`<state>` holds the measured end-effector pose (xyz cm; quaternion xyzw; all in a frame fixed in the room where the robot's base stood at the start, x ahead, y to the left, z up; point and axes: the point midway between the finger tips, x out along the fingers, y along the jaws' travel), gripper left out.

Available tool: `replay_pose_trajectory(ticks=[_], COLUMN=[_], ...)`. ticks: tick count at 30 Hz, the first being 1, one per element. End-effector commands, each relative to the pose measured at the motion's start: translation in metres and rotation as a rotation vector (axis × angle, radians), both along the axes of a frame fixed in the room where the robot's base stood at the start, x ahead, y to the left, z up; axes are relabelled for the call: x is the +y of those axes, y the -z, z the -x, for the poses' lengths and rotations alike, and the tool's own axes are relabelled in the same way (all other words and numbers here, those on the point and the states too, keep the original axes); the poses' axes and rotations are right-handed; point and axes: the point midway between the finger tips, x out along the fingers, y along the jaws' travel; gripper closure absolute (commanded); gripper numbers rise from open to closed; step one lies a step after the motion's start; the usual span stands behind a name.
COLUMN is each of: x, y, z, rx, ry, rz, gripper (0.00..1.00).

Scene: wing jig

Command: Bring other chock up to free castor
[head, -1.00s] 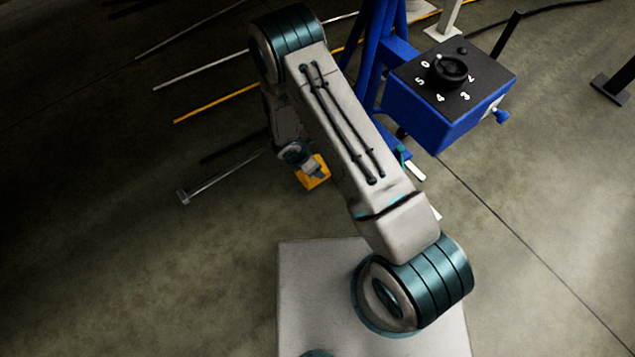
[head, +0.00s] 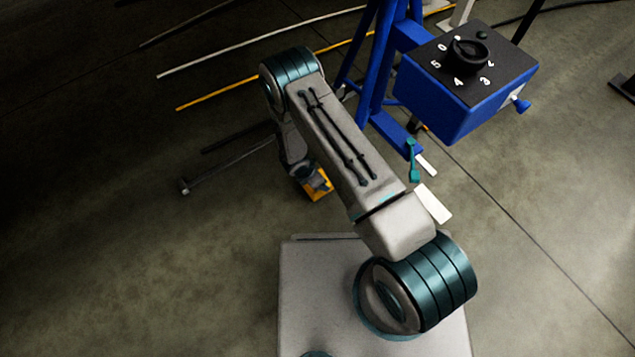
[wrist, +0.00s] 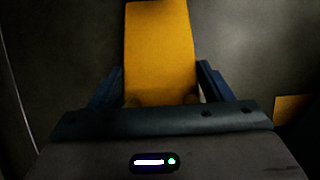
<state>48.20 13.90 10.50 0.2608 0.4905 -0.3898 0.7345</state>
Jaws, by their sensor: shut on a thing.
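A yellow chock (wrist: 160,55) fills the middle of the wrist view between the two dark fingers of my gripper (wrist: 160,98). My gripper is shut on it. In the head view the chock (head: 321,190) shows low by the floor, partly hidden by my gripper (head: 313,181). I cannot tell whether it touches the floor. The blue stand (head: 373,85) is to the right of the chock, its foot partly behind my arm. I cannot make out the free castor. A small orange patch (wrist: 292,109) shows at the right edge of the wrist view; I cannot tell what it is.
A blue box with a numbered dial (head: 468,82) juts from the stand. A teal lever (head: 412,160) and a white plate (head: 433,203) are near the stand's foot. A grey bar (head: 230,166) and a yellow rod (head: 220,94) lie left. Floor at lower left is clear.

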Motion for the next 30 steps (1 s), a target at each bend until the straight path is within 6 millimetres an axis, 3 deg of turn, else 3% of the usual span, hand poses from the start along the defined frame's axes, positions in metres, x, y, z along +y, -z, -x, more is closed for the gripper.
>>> replay_pose_trajectory(ticks=[1, 4, 15, 16, 18, 30], x=[-0.001, 0.000, -0.001, 0.000, 0.000, 0.001], y=[0.012, 0.025, 0.028, 0.029, 0.028, 0.020], z=[0.000, 0.000, 0.000, 0.000, 0.001, 0.001], rx=[0.001, 0.000, -0.001, 0.001, 0.001, 0.000], ry=[0.001, 0.001, 0.001, 0.000, 0.000, 0.000], rz=[0.002, 0.001, 0.001, 0.001, 0.001, 0.000], gripper=[0.85, 0.85, 0.85, 0.25, 0.06, 0.06])
